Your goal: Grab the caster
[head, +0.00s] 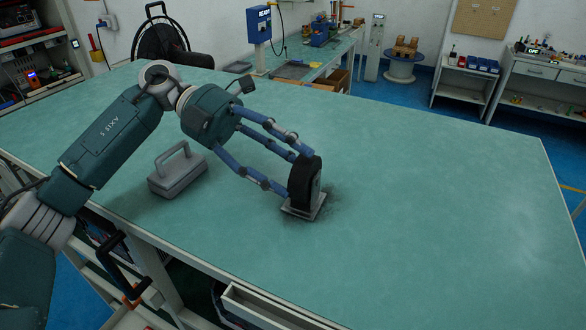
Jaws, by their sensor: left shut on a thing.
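The caster (304,183) has a black wheel and a grey metal plate, and it stands wheel up on the green table top (430,200), with its plate down on a dark smudge. My left gripper (297,173) reaches in from the left with its blue fingers closed on the caster's wheel. The far finger's contact is partly hidden behind the wheel. My right gripper is not in the view.
A grey block with a handle (178,172) sits on the table left of the caster, under my left arm. The table is clear to the right. A drawer (275,308) stands open below the front edge. Other benches and a spool (400,66) stand beyond the table.

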